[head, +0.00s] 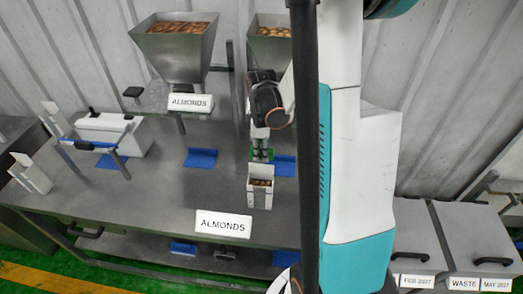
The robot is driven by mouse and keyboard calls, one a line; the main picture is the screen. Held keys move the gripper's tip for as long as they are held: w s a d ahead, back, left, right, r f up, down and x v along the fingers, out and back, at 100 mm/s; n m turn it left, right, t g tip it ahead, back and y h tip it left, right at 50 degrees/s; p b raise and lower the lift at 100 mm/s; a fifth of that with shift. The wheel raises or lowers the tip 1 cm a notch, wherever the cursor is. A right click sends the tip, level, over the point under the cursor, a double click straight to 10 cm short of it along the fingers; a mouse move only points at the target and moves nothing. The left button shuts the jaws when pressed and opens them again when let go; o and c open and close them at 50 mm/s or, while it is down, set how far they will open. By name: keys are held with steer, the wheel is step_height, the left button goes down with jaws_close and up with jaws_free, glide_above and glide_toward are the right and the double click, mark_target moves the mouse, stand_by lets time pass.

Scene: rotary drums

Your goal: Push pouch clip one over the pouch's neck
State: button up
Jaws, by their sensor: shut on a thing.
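The pouch (260,199) is a white, open-topped packet with almonds showing in its mouth. It stands upright on the grey bench, right of the middle. My gripper (261,151) points down just behind and above the pouch's mouth. It is shut on a small green piece (252,153), seemingly the pouch clip, which is mostly hidden between the fingers. I cannot tell whether the green piece touches the pouch.
Steel hoppers (178,52) labelled ALMONDS stand at the back. Blue pads (201,158) lie on the bench. A white machine (112,131) with a blue bar and another white packet (31,174) are at left. Open bench lies left of the pouch.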

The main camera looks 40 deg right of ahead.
steer(key=shift+f+b, duration=2.75)
steer(key=shift+f, duration=0.25)
steer(key=o, duration=1)
steer(key=shift+c, duration=0.2)
steer(key=shift+r, duration=0.1)
step_height(320, 180, up, 12)
steer(key=shift+f, duration=0.1)
